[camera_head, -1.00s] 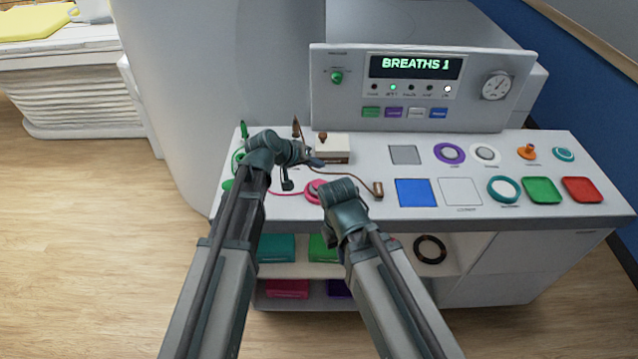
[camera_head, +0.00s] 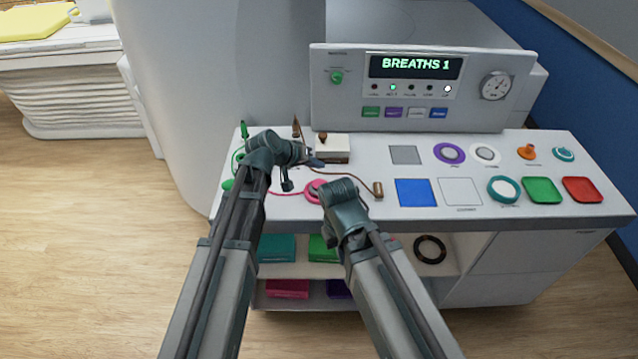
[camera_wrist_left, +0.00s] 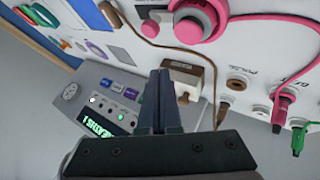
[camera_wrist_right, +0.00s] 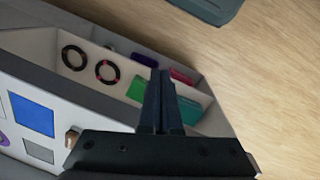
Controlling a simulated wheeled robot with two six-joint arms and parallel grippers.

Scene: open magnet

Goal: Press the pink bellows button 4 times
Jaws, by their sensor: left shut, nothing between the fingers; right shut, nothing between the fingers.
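The pink bellows button (camera_head: 314,190) is on the console top, partly hidden in the head view by my right wrist. It shows large and round at the top of the left wrist view (camera_wrist_left: 196,18), with a pink hose. The display (camera_head: 416,67) reads "BREATHS 1". My left gripper (camera_head: 317,161) is shut and empty, above the console near the white box, behind the button. Its closed fingers show in the left wrist view (camera_wrist_left: 168,75). My right gripper is shut and empty in its wrist view (camera_wrist_right: 160,75), pointing towards the lower shelf. Its tips are hidden in the head view.
Coloured squares and round buttons fill the console's right side. Below are shelves with coloured boxes (camera_head: 277,248) and a black ring (camera_head: 430,249).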

